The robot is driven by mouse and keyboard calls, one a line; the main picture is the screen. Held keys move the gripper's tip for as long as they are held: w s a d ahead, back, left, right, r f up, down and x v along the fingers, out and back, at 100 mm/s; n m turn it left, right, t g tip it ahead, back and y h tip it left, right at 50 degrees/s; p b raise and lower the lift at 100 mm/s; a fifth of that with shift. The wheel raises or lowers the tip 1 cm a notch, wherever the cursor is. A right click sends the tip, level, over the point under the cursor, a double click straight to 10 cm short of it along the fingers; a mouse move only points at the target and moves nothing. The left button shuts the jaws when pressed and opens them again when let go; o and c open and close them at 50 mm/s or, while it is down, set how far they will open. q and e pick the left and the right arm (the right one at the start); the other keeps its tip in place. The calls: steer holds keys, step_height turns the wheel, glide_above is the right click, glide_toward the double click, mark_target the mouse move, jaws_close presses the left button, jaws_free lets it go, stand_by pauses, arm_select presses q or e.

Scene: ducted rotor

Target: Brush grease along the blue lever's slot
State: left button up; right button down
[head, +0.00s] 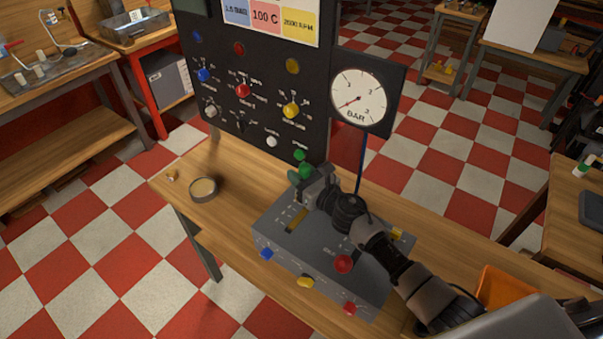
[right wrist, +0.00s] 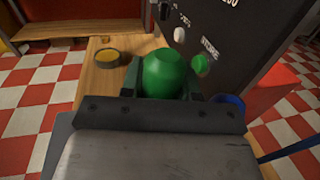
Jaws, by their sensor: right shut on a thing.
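My right gripper (head: 308,178) is shut on a rounded green knob (right wrist: 165,73), above the far edge of the grey box (head: 330,287). The knob fills the space between the fingers in the right wrist view. A blue knob (head: 267,254) is on the box's front left. A slot (head: 297,219) shows in the box's top; I cannot tell whether it belongs to a blue lever. A round tin of yellowish grease (head: 203,189) stands on the bench left of the box. I cannot make out a brush for certain. My left gripper is not in view.
A black control panel (head: 255,125) with knobs and a pressure gauge (head: 357,98) stands behind the box. A thin blue rod (head: 361,165) runs below the gauge. A red ball (head: 343,264) is on the box. An orange bin (head: 497,292) is at the right. The bench's left end is mostly clear.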

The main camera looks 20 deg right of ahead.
steer(key=shift+r+p, duration=2.35)
steer(key=shift+r, duration=0.55)
step_height(320, 180, up, 3)
steer(key=p, duration=0.2)
steer(key=shift+r+p, duration=0.1)
steer(key=shift+p, duration=0.3)
steer(key=shift+f, duration=0.2)
steer(key=shift+g, duration=0.3)
steer(key=shift+f+b, duration=3)
steer(key=shift+f, duration=1.05)
steer(key=shift+f+b, duration=0.75)
steer(key=shift+b, duration=0.05)
steer(key=shift+d, duration=0.1)
